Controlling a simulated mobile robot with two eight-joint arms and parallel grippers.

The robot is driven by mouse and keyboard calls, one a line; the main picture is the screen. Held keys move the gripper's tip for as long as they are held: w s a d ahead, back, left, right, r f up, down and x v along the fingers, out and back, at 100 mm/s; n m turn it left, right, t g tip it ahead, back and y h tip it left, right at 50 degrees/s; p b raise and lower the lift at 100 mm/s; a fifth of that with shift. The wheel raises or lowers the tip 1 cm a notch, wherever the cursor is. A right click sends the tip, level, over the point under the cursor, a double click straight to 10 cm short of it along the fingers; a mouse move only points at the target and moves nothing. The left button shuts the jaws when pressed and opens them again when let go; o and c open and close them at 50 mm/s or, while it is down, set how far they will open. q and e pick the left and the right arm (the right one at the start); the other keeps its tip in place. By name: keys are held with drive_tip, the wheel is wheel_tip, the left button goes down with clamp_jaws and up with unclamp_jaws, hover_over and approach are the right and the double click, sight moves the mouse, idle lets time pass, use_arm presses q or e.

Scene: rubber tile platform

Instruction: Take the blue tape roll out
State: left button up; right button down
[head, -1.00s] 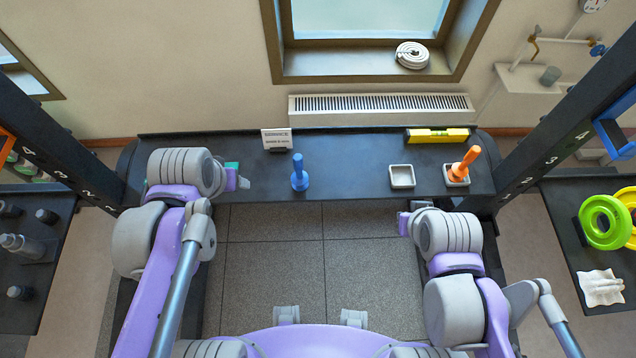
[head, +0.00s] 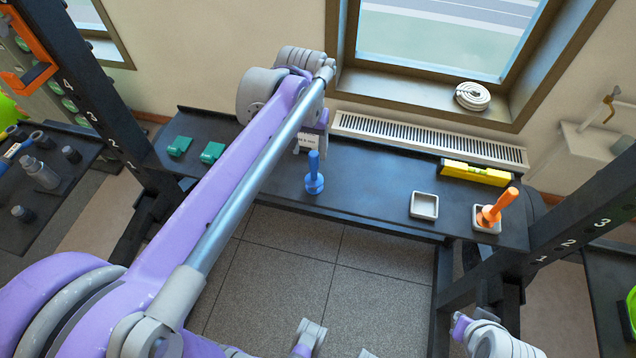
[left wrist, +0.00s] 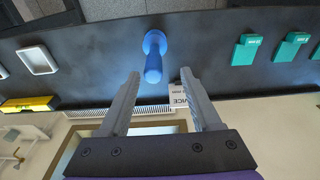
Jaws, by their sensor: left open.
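I cannot make out a plain blue tape roll in any view. A blue upright piece with a knobbed handle and round base (head: 314,178) stands on the dark bench (head: 370,200); it also shows in the left wrist view (left wrist: 153,62). My left gripper (left wrist: 160,82) is open and empty. Its fingers point toward the blue piece, which appears between and beyond their tips. In the head view, that gripper is partly hidden by my forearm, behind the blue piece by the sign. My right gripper (head: 460,326) is low at the right, and its jaws are unclear.
Two green blocks (head: 212,152) lie on the bench's left. A small white-rimmed tray (head: 424,194), an orange-handled piece (head: 496,206) in a second tray and a yellow level (head: 477,173) are at its right. A small sign (left wrist: 178,97) stands near the left gripper. Dark rack posts flank the bench.

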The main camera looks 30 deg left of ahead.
sight(314, 165)
use_arm(q)
drive_tip(key=shift+w+d+f+b, duration=0.1)
drive_tip(key=shift+w+f, duration=0.05)
drive_tip(key=shift+f, duration=1.05)
drive_tip(key=shift+w+d+f+b, duration=0.1)
drive_tip(key=shift+w+d+f, duration=0.05)
drive_tip(key=shift+f, duration=1)
drive_tip(key=shift+w+d+f+b, duration=0.1)
drive_tip(key=shift+w+f, duration=0.05)
drive_tip(key=shift+f, duration=1.05)
clamp_jaws()
